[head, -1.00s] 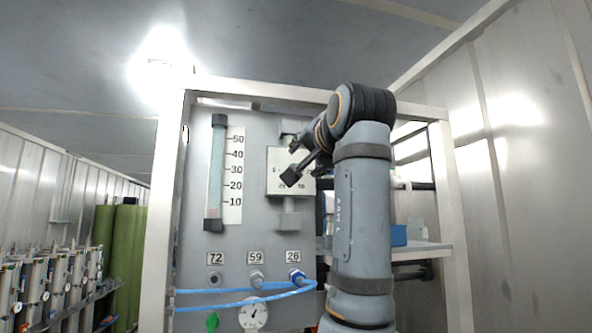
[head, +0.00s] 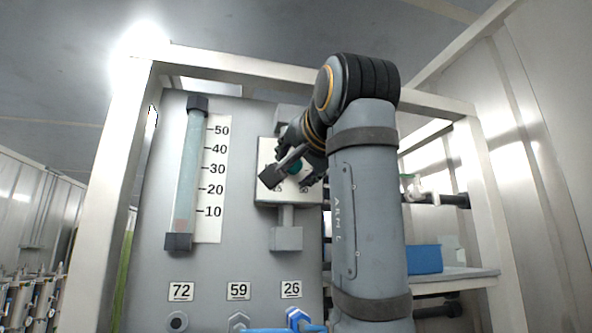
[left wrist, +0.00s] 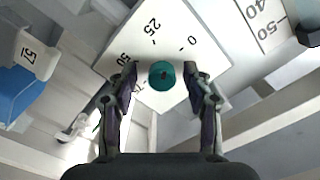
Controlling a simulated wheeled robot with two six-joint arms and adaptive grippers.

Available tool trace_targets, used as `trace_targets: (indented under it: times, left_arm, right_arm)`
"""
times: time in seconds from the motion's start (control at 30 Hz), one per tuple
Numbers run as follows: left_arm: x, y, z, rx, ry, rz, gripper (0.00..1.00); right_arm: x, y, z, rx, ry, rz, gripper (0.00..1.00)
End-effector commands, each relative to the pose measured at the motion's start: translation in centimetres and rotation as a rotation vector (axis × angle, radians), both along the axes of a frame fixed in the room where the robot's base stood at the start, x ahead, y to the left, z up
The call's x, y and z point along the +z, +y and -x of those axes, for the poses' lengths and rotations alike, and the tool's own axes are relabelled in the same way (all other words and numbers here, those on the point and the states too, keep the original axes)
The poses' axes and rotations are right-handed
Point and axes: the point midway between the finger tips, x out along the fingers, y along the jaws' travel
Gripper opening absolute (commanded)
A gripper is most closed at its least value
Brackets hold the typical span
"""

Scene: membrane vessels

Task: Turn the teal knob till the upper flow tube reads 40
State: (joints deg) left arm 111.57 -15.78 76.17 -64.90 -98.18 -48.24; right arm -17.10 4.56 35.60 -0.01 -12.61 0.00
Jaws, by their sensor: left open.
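The teal knob (left wrist: 161,75) sits in the middle of a white dial plate marked 0, 25 and 50 in the left wrist view. In the head view the knob (head: 296,167) is mostly hidden by my gripper. My left gripper (left wrist: 160,74) is open, with one finger on each side of the knob and a small gap at each side. It also shows in front of the plate in the head view (head: 290,174). The upright flow tube (head: 188,165) stands left of the plate, beside a 10-to-50 scale (head: 212,180). A faint reddish patch shows low in the tube, below the 10 mark.
Fittings labelled 72 (head: 181,291), 59 (head: 238,290) and 26 (head: 291,289) are below on the grey panel. A pale frame (head: 300,72) surrounds the panel. A blue box (head: 425,258) sits on a shelf at right.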

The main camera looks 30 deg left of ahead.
Motion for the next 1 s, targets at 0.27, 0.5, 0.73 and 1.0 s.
trace_targets:
  times: [0.27, 0.5, 0.73, 1.0]
  left_arm:
    - [0.02, -0.01, 0.0, -0.001, 0.0, -0.001, 0.33]
    - [0.01, 0.01, -0.02, 0.0, 0.0, 0.0, 0.0]
    - [0.04, 0.01, -0.04, 0.0, -0.009, 0.008, 0.0]
    - [0.1, 0.01, -0.03, 0.0, -0.098, 0.083, 0.0]
  right_arm:
    - [-0.02, -0.29, 0.72, 0.001, 0.011, 0.003, 0.34]
    - [-0.01, -0.35, 0.51, 0.001, 0.008, 0.004, 0.34]
    - [0.06, -0.3, 0.3, 0.001, 0.004, 0.003, 0.34]
    - [0.34, 0.13, 0.22, 0.0, 0.003, -0.002, 0.34]
